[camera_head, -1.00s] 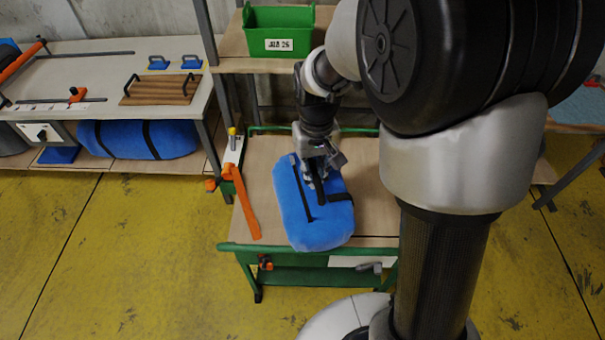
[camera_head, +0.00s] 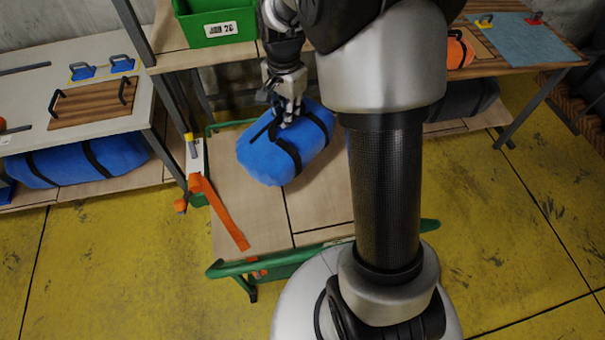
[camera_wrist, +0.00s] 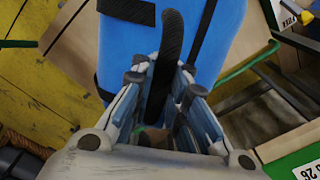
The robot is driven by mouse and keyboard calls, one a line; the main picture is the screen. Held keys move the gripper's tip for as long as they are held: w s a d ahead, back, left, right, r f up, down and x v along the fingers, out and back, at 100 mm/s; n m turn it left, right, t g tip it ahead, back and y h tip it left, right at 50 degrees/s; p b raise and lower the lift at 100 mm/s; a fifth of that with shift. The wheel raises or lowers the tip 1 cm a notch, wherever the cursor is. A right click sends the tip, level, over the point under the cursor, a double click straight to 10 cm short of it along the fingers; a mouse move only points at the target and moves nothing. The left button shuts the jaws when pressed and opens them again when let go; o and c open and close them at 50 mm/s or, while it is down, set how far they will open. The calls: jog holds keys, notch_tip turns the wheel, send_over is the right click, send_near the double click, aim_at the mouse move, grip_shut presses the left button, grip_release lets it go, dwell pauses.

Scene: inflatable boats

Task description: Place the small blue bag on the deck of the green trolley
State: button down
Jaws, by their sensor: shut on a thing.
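The small blue bag (camera_head: 262,160) has dark straps and is over the rear part of the green trolley's wooden deck (camera_head: 318,205). It is turned at an angle to the deck. My gripper (camera_head: 287,118) is above the bag, shut on its dark handle strap. The wrist view shows the strap (camera_wrist: 172,35) running between the fingers, with the blue bag (camera_wrist: 225,45) beyond them. I cannot tell whether the bag's underside touches the deck. My arm hides the trolley's right side.
An orange strap (camera_head: 222,215) lies along the deck's left side. A green bin (camera_head: 215,22) stands on the shelf behind. A larger blue bag (camera_head: 75,160) lies under the left workbench. The deck's front part is bare. A bench (camera_head: 525,40) stands at the right.

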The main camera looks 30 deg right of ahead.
aim_at(303, 102)
jog(key=d+m, duration=0.1)
jog(key=m, duration=0.1)
jog(key=w+d+m, duration=0.1)
jog(key=d+m, duration=0.3)
jog(key=m, duration=0.1)
jog(key=shift+w+d+b, duration=0.1)
jog(key=shift+w+b, duration=0.2)
jog(key=shift+w, duration=0.05)
jog(key=shift+d+f, duration=0.15)
jog(key=shift+f, duration=0.05)
notch_tip(303, 102, down, 20)
jog(key=b, duration=0.6)
jog(key=shift+r+m, duration=0.15)
jog(key=shift+m, duration=0.15)
jog(key=c, duration=2.1)
grip_release()
jog(key=shift+b, duration=0.3)
jog(key=o, duration=0.5)
jog(key=shift+o, duration=0.2)
